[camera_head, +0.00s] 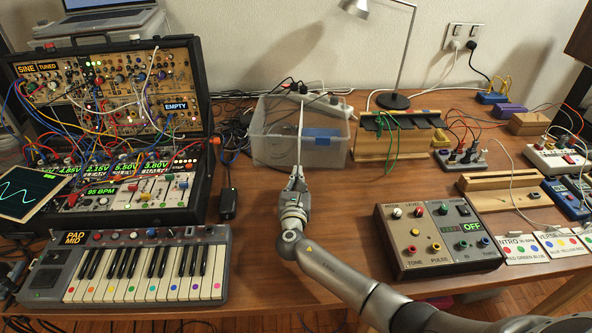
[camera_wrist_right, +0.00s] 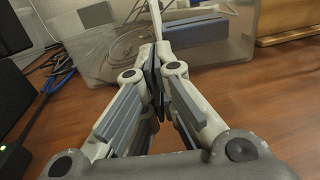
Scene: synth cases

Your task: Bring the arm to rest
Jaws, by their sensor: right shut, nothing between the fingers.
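My right arm (camera_head: 340,277) reaches in from the lower right of the head view. Its gripper (camera_head: 297,178) is over the wooden table (camera_head: 340,205), just in front of the clear plastic bin (camera_head: 265,148). In the right wrist view the fingers of the gripper (camera_wrist_right: 157,62) meet, shut and empty. A white cable shows beyond the fingertips, in line with them; I cannot tell whether it touches them. My left gripper is not in view.
A modular synth case (camera_head: 205,110) stands left, with a small keyboard (camera_head: 130,270) in front. A control box (camera_head: 435,240) is right of my arm. A wooden rack (camera_head: 375,147) and lamp (camera_head: 393,101) stand behind. Bare table lies around the gripper.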

